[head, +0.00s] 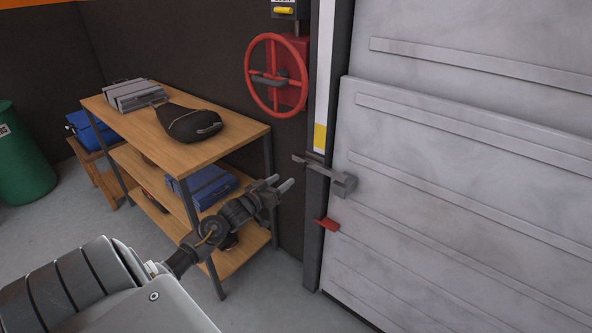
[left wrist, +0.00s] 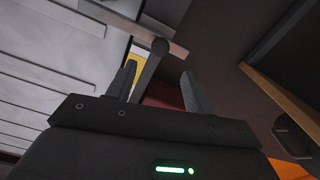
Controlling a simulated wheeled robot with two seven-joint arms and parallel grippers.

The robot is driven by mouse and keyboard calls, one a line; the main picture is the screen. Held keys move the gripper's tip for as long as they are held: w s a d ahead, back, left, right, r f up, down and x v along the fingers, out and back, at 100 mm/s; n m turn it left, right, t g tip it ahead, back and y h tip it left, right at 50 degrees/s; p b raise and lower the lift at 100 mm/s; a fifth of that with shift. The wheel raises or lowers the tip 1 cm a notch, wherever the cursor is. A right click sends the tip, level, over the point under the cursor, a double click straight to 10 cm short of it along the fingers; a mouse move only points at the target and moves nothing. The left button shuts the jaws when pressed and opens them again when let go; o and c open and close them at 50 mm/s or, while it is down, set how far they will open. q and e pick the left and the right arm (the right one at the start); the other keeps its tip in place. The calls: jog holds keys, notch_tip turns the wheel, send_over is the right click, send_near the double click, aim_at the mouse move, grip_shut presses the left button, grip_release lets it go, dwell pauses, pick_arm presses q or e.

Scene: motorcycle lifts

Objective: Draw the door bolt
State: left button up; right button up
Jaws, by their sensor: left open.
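The grey door bolt (head: 325,173) lies across the edge of the pale metal door (head: 440,200) and the dark door post, with a block at its right end on the door. My left gripper (head: 280,183) is open and empty, a little below and left of the bolt's left end, apart from it in the head view. In the left wrist view, a grey bar with a round end (left wrist: 158,50), seemingly part of the bolt, shows in line with the gap between the two fingers (left wrist: 158,72). Contact cannot be told. My right gripper is not in view.
A red handwheel (head: 277,75) is on the wall above left of the bolt. A red tab (head: 327,225) sticks out below the bolt. A wooden shelf unit (head: 240,132) with a black bag (head: 188,122) stands close behind my left arm.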

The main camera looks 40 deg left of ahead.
aim_at(299, 168)
pick_arm(q)
jog(key=w, duration=0.8)
jog(key=shift+w+a+p, duration=0.1)
jog(key=shift+w+p, duration=0.15)
jog(key=shift+p, duration=0.15)
grip_shut()
